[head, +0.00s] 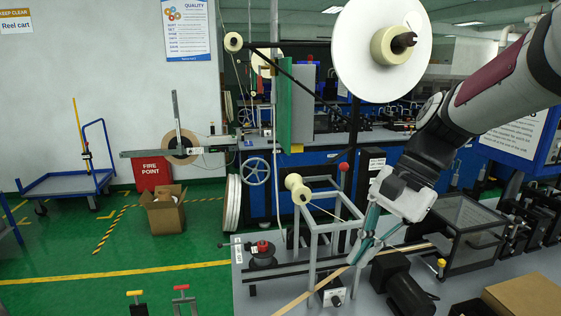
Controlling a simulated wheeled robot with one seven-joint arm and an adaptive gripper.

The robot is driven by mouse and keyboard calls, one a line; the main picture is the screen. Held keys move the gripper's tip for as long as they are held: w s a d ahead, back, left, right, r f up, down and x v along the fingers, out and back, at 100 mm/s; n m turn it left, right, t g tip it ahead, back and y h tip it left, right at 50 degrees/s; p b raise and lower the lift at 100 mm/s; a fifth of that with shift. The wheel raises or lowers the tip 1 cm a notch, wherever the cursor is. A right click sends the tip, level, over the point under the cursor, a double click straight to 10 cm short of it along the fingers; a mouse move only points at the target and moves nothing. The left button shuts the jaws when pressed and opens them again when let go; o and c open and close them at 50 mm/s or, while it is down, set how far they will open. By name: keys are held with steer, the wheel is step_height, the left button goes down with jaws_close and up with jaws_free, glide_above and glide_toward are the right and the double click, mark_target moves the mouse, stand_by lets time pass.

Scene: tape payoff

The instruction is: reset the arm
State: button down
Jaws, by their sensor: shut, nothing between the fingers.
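My arm reaches in from the upper right of the head view. My gripper (357,258) points down and to the left, its teal fingers shut with nothing between them. The fingertips are in front of the right side of a grey metal frame (312,225) and above a tan tape strip (312,290) on the bench. I cannot tell how far the tips are from the strip. A large white reel (352,50) hangs on a spindle above, to the left of my arm.
A black motor-like unit (408,291) and a clear-sided box (468,228) stand close to the right of my gripper. A small cream spool (297,189) sits at the frame's left. A blue cart (68,184) and an open cardboard box (163,212) are on the green floor.

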steer(key=s+d+r+n+t+h, duration=0.1)
steer(key=s+d+n+t+h, duration=0.1)
steer(key=s, duration=0.4)
steer(key=s+d+r+n+t+h, duration=0.1)
steer(key=s+d+n+t+h, duration=0.2)
steer(key=s+n+t, duration=0.2)
steer(key=shift+s+d+r+n+h, duration=0.25)
steer(key=shift+s+r+n+h, duration=0.1)
steer(key=shift+s+n, duration=0.7)
steer(key=shift+w, duration=0.1)
